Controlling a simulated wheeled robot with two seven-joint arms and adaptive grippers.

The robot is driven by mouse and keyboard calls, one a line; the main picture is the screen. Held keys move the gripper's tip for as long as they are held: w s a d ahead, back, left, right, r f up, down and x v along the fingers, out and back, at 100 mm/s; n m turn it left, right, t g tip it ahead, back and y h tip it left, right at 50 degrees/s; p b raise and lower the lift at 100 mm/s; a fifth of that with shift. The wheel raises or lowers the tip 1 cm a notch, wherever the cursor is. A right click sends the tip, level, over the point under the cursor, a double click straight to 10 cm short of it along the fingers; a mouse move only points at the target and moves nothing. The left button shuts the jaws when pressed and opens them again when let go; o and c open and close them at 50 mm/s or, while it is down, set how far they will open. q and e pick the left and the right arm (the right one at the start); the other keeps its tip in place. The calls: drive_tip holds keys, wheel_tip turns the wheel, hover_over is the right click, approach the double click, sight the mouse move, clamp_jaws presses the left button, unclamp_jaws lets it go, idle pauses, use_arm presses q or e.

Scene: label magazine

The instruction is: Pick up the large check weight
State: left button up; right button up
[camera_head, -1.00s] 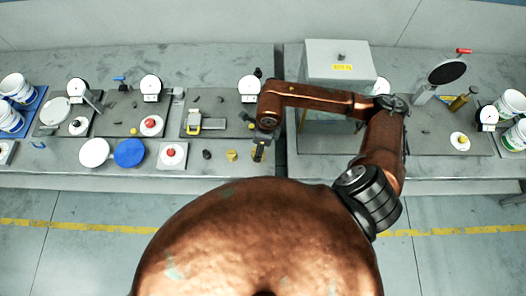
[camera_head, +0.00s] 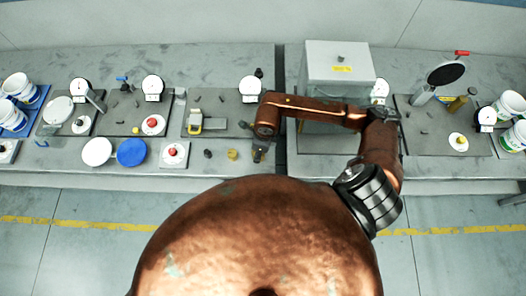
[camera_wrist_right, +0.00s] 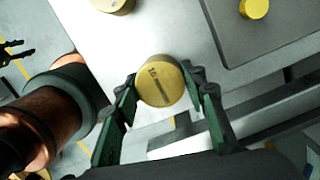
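A brass check weight (camera_wrist_right: 160,82) with dark markings sits between the two fingers of my right gripper (camera_wrist_right: 162,88) in the right wrist view. Both fingertips appear to touch its sides. I cannot tell whether it is clear of the table. In the head view my right gripper (camera_head: 259,152) points down near the front edge of the left table and mostly hides this weight. Another brass weight (camera_head: 232,155) stands to its left; a brass weight also shows at the top of the right wrist view (camera_wrist_right: 114,4). A dark two-pronged shape (camera_wrist_right: 15,49), apparently my left gripper, has its prongs apart.
A gap separates this table from the right one, which bears a grey cabinet (camera_head: 340,62).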

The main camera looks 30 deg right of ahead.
drive_tip(key=shift+s, duration=0.1)
clamp_jaws()
drive_tip(key=shift+a, duration=0.1)
drive_tip(key=shift+r, duration=0.1)
idle(0.4)
drive_tip(key=shift+r, duration=0.2)
wheel_tip(320, 180, up, 3)
drive_tip(key=shift+b, duration=0.3)
drive_tip(key=s+a+r, duration=0.5)
drive_tip(key=s+r, duration=0.4)
drive_tip(key=s, duration=0.3)
drive_tip(key=shift+s+a+r, duration=0.15)
drive_tip(key=shift+a+r, duration=0.05)
drive_tip(key=shift+a, duration=0.2)
